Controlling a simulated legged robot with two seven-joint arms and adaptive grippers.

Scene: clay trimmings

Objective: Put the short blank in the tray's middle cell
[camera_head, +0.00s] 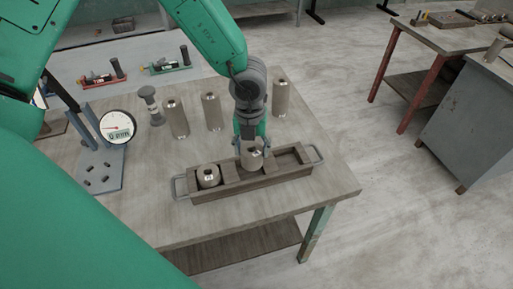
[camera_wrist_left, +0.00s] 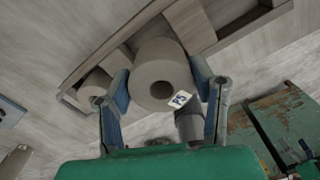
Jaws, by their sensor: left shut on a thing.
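A short grey cylindrical blank (camera_head: 251,160) is between the fingers of my left gripper (camera_head: 251,143), which is shut on it. The blank is upright at the middle of the wooden tray (camera_head: 262,187); I cannot tell whether its base touches the cell floor. In the left wrist view the blank's round end (camera_wrist_left: 160,72) with a small label shows between the blue finger pads (camera_wrist_left: 163,95). Another short blank (camera_head: 208,177) stands in the tray's left cell. The right cell looks empty. My right gripper is not in view.
Three taller blanks (camera_head: 176,118) (camera_head: 212,112) (camera_head: 280,98) stand behind the tray on the table. A dial gauge (camera_head: 117,127) on a stand is at left, with a dark-topped tool (camera_head: 150,105) beside it. The tray has a metal handle at each end. Bare tabletop lies in front.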

